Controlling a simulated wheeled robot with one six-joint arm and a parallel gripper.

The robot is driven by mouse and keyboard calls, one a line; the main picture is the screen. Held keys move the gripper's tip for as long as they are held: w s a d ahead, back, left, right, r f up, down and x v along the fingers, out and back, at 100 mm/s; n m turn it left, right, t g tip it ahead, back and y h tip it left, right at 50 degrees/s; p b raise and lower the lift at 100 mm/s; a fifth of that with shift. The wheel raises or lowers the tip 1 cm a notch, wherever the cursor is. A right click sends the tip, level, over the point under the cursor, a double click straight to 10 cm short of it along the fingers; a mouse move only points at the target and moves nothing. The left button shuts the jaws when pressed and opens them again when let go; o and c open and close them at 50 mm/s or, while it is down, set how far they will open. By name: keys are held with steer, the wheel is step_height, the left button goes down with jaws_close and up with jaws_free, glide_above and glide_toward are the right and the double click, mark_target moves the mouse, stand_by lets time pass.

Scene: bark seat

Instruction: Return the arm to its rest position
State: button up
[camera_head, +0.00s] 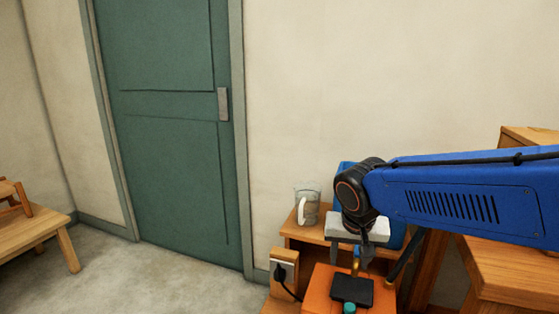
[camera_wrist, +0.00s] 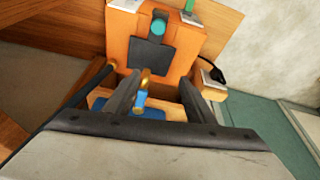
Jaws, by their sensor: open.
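My gripper (camera_head: 352,260) points down at the end of my blue arm, at the lower right of the head view. It is open; in the wrist view its two dark fingers (camera_wrist: 162,92) stand apart. A small brass and blue piece (camera_wrist: 142,90) shows between the fingers in that view, and I cannot tell whether either finger touches it. Just beyond the fingertips is an orange box (camera_wrist: 180,60) with a black square panel (camera_wrist: 153,56) and a green knob (camera_wrist: 188,17). The box also shows below my gripper in the head view (camera_head: 318,287).
A clear mug (camera_head: 307,206) stands on the wooden shelf left of my wrist. A socket block (camera_head: 285,268) with a black plug and cable is beside the orange box. Wooden furniture (camera_head: 510,270) stands under my arm. Left are a green door (camera_head: 170,120), open floor and a bench (camera_head: 35,235).

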steer(key=s+d+f+n, duration=0.1)
steer(key=s+d, duration=0.5)
steer(key=s, duration=0.2)
steer(key=s+d+f+n+t, duration=0.1)
steer(key=s+d, duration=0.5)
steer(key=s, duration=0.3)
steer(key=shift+y, duration=0.4)
steer(key=shift+a, duration=0.1)
